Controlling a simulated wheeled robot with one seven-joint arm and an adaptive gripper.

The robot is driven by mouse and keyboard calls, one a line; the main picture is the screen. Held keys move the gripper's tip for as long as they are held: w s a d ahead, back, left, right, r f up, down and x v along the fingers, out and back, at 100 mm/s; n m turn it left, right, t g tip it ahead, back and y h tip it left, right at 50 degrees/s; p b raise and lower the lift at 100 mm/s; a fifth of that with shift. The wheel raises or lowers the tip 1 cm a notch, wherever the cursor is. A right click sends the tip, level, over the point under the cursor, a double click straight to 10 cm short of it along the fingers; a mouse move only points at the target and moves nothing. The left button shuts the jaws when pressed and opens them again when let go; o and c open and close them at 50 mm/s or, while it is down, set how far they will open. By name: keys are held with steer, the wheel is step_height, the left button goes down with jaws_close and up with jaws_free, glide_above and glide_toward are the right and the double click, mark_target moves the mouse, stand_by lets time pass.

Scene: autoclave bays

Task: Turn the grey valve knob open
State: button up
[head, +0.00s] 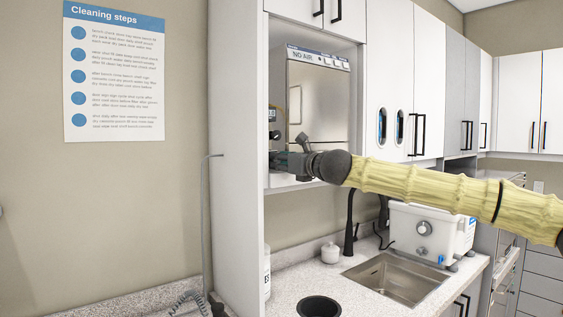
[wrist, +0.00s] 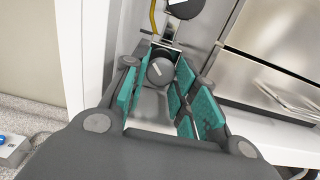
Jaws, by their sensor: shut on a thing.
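The grey valve knob (wrist: 160,71) shows in the wrist view between the teal-padded fingertips, on a panel left of a steel door. A white pointer line runs across its face, slanting down to the right. My gripper (wrist: 160,80) is shut on this knob, with pads on its left and right sides. In the head view my gripper (head: 281,162) reaches into the cabinet bay at the lower left of the steel autoclave door (head: 318,100), and its fingers hide the knob.
A second dark knob (wrist: 185,7) with a white mark sits just above in the wrist view, near a yellow tube (wrist: 153,20). The white cabinet side wall (head: 238,130) stands close on the left. Below are a sink (head: 397,278) and a white tabletop unit (head: 430,235).

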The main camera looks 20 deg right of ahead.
steer(key=shift+c, duration=0.2)
steer(key=shift+d+n, duration=0.1)
steer(key=shift+n, duration=0.7)
steer(key=o, duration=1)
steer(key=v, duration=1.2)
steer(key=shift+d, duration=0.1)
